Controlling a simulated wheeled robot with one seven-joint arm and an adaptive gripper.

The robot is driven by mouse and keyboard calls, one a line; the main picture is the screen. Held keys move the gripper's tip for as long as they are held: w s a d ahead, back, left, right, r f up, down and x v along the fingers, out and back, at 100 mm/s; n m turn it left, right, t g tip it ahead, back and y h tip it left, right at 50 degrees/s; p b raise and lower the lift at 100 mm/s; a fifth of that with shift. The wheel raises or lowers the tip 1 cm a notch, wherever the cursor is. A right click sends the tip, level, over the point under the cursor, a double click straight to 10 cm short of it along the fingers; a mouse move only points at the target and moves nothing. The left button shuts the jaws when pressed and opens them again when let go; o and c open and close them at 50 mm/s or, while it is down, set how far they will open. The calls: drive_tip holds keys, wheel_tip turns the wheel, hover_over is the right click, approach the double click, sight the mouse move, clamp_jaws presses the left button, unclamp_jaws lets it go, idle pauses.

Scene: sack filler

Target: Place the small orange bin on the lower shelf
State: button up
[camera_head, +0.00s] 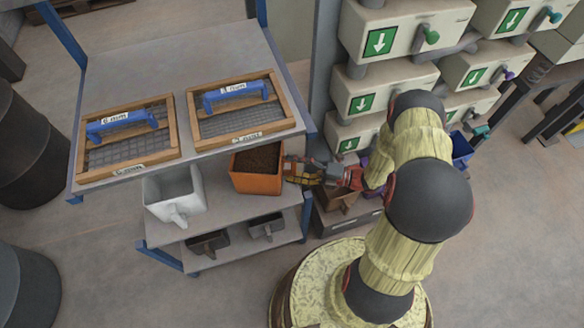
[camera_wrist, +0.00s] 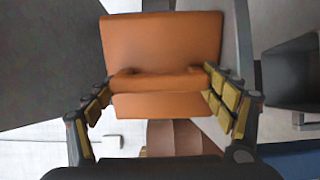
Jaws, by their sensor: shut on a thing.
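The small orange bin (camera_head: 257,182), filled with dark brown grainy material, is upright at the right end of the shelf (camera_head: 225,208) below the bench top. It also shows in the wrist view (camera_wrist: 165,45). My gripper (camera_head: 300,170) comes in from the right and is shut on the bin's front handle. In the wrist view, my gripper (camera_wrist: 160,88) has one finger on each side of the handle. I cannot tell whether the bin's base touches the shelf.
A white bin (camera_head: 174,193) stands to the left of the orange bin. Dark grey bins (camera_head: 208,243) (camera_head: 267,227) sit lower down. Two framed sieves (camera_head: 125,140) (camera_head: 242,110) with blue handles lie on the bench top (camera_head: 180,60). Dispensers (camera_head: 395,85) stand at the right.

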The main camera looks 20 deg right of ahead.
drive_tip(key=o, duration=1.6)
drive_tip(key=shift+r, duration=0.15)
drive_tip(key=p+v, duration=0.3)
drive_tip(key=v, duration=0.9)
drive_tip(key=shift+p, duration=0.4)
